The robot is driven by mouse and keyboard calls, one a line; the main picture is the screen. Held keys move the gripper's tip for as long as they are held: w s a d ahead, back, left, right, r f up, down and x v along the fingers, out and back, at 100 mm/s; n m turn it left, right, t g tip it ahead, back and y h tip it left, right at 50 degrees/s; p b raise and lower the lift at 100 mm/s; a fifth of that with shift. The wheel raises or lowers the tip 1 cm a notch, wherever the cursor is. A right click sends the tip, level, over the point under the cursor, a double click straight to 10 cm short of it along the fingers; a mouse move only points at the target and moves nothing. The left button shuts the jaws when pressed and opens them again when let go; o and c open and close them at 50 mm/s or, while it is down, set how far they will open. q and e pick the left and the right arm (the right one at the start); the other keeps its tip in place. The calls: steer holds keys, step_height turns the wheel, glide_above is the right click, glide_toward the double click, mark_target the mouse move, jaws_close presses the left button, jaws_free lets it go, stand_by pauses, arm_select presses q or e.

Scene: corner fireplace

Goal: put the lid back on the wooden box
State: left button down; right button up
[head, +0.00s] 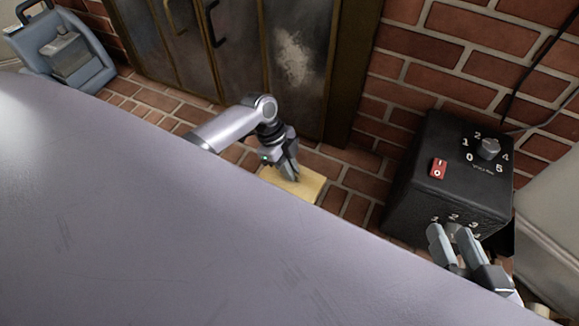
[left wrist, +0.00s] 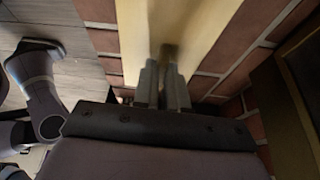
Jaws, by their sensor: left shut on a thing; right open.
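A pale wooden panel, the lid (head: 310,188), shows low over the brick hearth in the head view, just under my left gripper (head: 290,172). In the left wrist view the lid (left wrist: 190,25) fills the top middle, and my left gripper (left wrist: 165,75) is shut on a small darker knob on it. The wooden box cannot be told apart from the lid; whether it lies directly beneath is hidden. My right gripper (head: 450,240) is open and empty at the lower right, in front of the black control box.
A black box with a dial and red switch (head: 445,185) stands on the right by the brick wall. Dark metal fireplace doors (head: 270,50) are behind my left arm. A blue-grey container (head: 75,55) stands at the far left. Brick floor lies around the lid.

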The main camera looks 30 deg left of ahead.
arm_select(q)
steer(key=shift+f, duration=0.4)
arm_select(e)
steer(key=shift+f, duration=0.35)
arm_select(q)
steer(key=c, duration=1.1)
jaws_free()
arm_select(e)
steer(key=shift+d, duration=0.1)
arm_select(q)
steer(key=p+v, duration=0.2)
steer(key=v, duration=0.4)
steer(key=shift+r+p, duration=0.1)
steer(key=shift+p, duration=0.3)
steer(key=shift+a+r, duration=0.25)
steer(key=shift+r, duration=0.25)
arm_select(e)
steer(key=shift+w+a+r+m+g, duration=0.1)
steer(key=shift+a+r+m+g, duration=0.3)
steer(key=shift+a+r, duration=0.4)
